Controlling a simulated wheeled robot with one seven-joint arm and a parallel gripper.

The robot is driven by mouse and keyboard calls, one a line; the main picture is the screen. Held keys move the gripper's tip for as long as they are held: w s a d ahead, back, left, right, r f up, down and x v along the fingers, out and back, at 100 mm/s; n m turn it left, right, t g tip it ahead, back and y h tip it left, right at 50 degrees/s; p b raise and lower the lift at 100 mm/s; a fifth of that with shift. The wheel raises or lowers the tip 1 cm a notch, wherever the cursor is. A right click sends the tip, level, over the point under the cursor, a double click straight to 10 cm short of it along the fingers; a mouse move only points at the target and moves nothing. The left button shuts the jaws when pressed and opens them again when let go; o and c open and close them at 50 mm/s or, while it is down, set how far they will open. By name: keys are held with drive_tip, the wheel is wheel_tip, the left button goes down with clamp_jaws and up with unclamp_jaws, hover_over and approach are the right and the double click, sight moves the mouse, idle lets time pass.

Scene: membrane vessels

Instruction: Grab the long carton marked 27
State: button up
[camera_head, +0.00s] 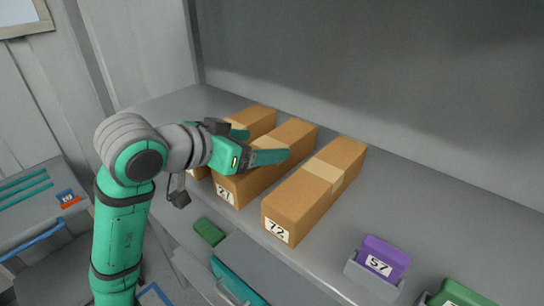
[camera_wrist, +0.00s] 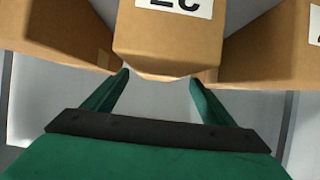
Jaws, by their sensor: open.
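The long brown carton marked 27 (camera_head: 225,191) lies on the grey shelf, in the middle of three cartons, with its label on the end facing me. The label is small in the head view, and its last digit is not sharp. My gripper (camera_head: 268,145) is open over this carton and hides part of its top. In the wrist view, a carton with a cut-off label (camera_wrist: 168,38) is framed between the two fingertips (camera_wrist: 160,78), one by each lower corner. I cannot tell whether the fingers touch it.
A carton marked 72 (camera_head: 290,213) lies close on the right, and another carton (camera_head: 259,118) close on the left, partly hidden by my gripper. A purple box marked 57 (camera_head: 384,259) sits in a grey holder farther right. The shelf behind the cartons is clear.

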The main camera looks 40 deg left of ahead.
sight(270, 144)
drive_tip(key=x, duration=0.3)
drive_tip(key=shift+d+f, duration=0.1)
drive_tip(key=shift+f, duration=0.1)
drive_tip(key=shift+w+d+f, duration=0.15)
drive_tip(key=shift+w+d, duration=0.05)
drive_tip(key=shift+w, duration=0.25)
drive_tip(key=shift+s+a, duration=0.1)
drive_tip(key=c, duration=1.3)
drive_tip(key=shift+c, duration=0.4)
